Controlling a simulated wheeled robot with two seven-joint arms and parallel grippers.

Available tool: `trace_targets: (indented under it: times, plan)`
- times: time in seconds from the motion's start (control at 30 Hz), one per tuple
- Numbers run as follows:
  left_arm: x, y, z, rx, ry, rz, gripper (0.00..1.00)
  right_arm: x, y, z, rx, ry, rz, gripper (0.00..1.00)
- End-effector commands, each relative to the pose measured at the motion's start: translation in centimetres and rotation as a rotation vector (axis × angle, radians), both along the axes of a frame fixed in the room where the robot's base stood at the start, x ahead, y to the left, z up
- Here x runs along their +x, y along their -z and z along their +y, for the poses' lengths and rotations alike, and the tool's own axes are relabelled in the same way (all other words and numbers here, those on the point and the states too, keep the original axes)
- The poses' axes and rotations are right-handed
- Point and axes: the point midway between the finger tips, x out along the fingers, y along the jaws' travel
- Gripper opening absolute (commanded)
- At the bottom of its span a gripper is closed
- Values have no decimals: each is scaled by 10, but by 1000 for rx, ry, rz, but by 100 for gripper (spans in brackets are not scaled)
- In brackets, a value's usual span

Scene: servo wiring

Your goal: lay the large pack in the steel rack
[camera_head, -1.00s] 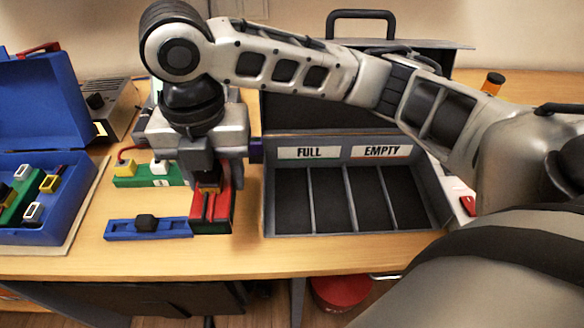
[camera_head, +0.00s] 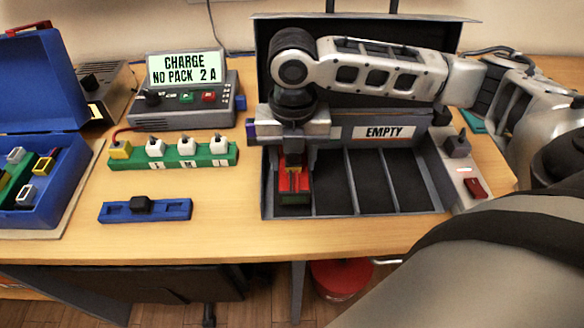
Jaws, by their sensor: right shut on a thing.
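The large pack (camera_head: 295,187) is red with a dark, greenish end. My right gripper (camera_head: 293,163) is shut on its upper part, pointing down. The pack is at the leftmost compartment of the steel rack (camera_head: 433,180). I cannot tell whether it touches the compartment floor. The rack is a grey tray with thin dividers and dark compartments; the others in view look empty. The EMPTY label (camera_head: 385,132) shows on its back wall, while my right gripper and wrist hide the FULL label. My left gripper is out of view.
A charger (camera_head: 185,100) reads "CHARGE NO PACK 2 A". A green strip (camera_head: 175,154) with yellow and white plugs and a blue bar (camera_head: 118,212) with a black knob lie left of the rack. An open blue box (camera_head: 62,200) stands far left. A switch box (camera_head: 466,168) sits right.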

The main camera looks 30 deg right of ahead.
Motion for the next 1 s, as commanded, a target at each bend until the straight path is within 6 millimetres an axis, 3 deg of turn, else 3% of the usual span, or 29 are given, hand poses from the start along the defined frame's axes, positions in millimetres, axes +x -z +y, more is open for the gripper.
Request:
trace_targets:
  times: [0.03, 0.2, 0.73, 0.77, 1.0]
  plan:
    - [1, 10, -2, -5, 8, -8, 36, 1, 14, 2, 3, -4, -6, 2]
    - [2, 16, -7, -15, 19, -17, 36, 1, 25, 2, 4, -4, -7, 2]
    - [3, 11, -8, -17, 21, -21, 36, 0, 27, 2, 4, -3, -4, 2]
    - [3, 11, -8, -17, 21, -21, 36, 0, 28, 2, 2, -3, -1, 55]
    - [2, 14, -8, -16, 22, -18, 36, 0, 28, 2, 2, -3, -1, 56]
